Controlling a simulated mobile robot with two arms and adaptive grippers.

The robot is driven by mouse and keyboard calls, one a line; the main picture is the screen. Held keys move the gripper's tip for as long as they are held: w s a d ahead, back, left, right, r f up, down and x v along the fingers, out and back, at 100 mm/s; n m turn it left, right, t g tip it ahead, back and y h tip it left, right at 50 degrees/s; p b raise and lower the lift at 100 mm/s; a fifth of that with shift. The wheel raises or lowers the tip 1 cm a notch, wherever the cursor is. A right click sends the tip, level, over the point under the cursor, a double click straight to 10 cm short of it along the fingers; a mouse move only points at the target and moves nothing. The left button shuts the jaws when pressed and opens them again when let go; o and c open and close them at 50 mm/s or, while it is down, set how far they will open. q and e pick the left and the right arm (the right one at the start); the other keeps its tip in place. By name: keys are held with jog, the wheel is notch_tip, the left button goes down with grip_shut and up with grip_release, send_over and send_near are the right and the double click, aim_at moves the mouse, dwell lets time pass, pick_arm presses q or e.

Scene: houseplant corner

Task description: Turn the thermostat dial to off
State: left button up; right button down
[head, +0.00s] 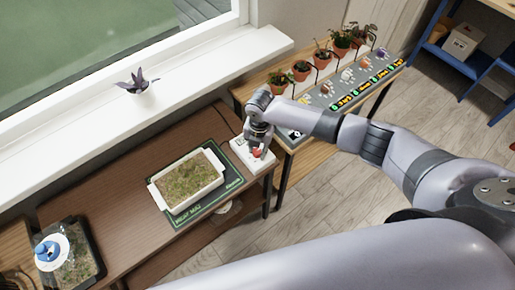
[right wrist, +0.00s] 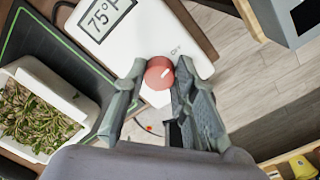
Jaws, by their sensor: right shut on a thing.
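The thermostat (head: 243,150) is a white box at the right end of the brown table. Its display (right wrist: 103,17) reads 75°F in the right wrist view. The dial also shows in the head view (head: 257,153). My right gripper (head: 258,147) reaches down over the thermostat, and its two fingers (right wrist: 158,84) are shut on the dial, one on each side. My left gripper is out of view.
A white planter (head: 157,197) of seedlings sits on a green-edged heat mat (head: 238,181) left of the thermostat. A tray (head: 92,244) with a blue-and-white item stands farther left. Potted plants (head: 277,84) line the bench behind my right arm. Wooden floor lies in front.

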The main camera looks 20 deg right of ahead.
aim_at(259, 151)
jog(key=c, duration=1.3)
grip_release()
notch_tip(259, 151, up, 12)
jog(key=shift+d, duration=0.2)
jog(key=shift+s, duration=0.15)
